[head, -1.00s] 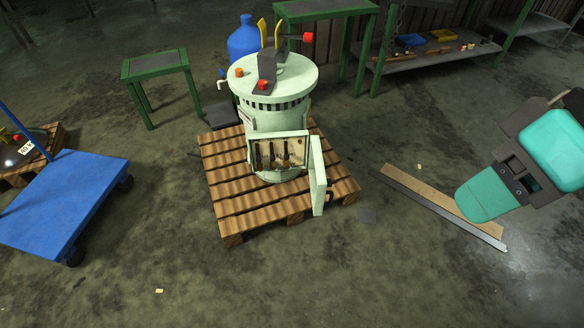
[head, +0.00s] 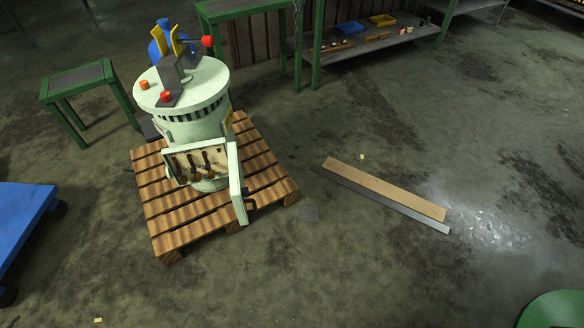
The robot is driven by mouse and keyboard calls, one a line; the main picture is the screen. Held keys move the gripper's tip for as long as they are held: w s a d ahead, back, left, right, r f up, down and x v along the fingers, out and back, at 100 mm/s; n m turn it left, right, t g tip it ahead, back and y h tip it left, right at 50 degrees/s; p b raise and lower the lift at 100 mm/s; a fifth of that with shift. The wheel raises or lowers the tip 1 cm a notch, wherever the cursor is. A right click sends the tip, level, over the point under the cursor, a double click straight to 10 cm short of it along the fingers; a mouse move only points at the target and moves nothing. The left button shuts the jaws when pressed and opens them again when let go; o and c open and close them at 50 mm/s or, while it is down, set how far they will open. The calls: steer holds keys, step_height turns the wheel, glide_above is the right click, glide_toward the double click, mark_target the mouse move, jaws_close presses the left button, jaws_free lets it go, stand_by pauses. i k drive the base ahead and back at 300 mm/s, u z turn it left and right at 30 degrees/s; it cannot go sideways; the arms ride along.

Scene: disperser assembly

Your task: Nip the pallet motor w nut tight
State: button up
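The pale green motor (head: 198,120) stands upright on a wooden pallet (head: 262,172). On its front is an open terminal box (head: 167,165), with its door (head: 237,184) swung out to the right. Several dark terminals with copper-coloured parts (head: 206,158) show inside the box. The w nut is too small to single out. My gripper is not in this view, so its place relative to the motor and its state are hidden.
A green stand (head: 76,79) is behind left, and a blue cart (head: 22,215) at the left edge. A board (head: 385,188) and a metal strip (head: 400,207) lie on the floor to the right. A green bench (head: 255,9) stands behind.

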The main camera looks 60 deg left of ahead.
mark_target(210, 174)
steer(key=z, duration=1.35)
steer(key=k, duration=1.55)
steer(key=u, duration=1.95)
